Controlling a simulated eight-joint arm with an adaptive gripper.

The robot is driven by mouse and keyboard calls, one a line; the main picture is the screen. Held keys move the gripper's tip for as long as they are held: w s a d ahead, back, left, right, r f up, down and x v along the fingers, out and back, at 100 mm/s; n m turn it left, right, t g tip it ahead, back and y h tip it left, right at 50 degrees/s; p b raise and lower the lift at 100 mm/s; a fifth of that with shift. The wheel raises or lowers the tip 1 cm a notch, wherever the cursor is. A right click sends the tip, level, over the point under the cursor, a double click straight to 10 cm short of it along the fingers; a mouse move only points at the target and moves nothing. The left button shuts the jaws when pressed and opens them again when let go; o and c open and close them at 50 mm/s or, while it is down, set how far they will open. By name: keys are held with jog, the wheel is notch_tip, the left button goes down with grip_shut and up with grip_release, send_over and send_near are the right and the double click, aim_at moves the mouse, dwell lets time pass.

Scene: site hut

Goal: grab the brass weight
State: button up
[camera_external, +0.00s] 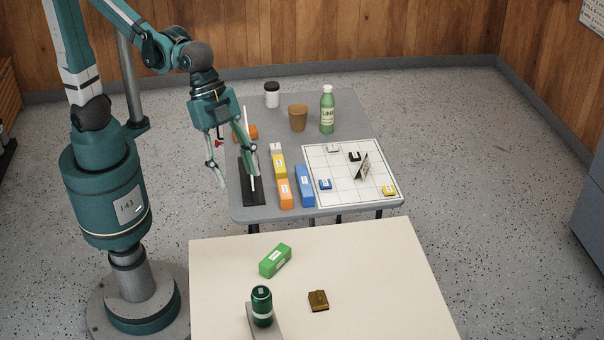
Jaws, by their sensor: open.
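A small brass-brown block (318,301), which looks like the brass weight, lies on the cream table (380,260) at the front. It stands clear of the other things there. My gripper (236,177) is open, pointing down near the left edge of the grey table (350,107) behind. It is well back and to the left of the brass block. Nothing shows between its fingers.
A green block (275,260) and a dark green can (262,305) share the cream table. The grey table holds a black-based stand (254,193), several coloured blocks, a grid board (345,193), a cup (298,118), a bottle (327,110) and a jar (272,95).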

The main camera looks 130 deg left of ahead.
jog(key=w+a+f+m+b, duration=0.2)
jog(key=w+f, duration=0.8)
jog(key=w, duration=0.2)
jog(key=m+g+h+b, duration=0.2)
send_over(319, 293)
jog(key=s+a, duration=0.2)
notch_tip(319, 293, down, 16)
jog(key=shift+d, duration=0.1)
jog(key=shift+b+x, duration=0.45)
jog(key=shift+x, duration=0.8)
jog(key=shift+f, duration=0.1)
jog(key=shift+b+x, duration=0.8)
jog(key=shift+x, duration=1.7)
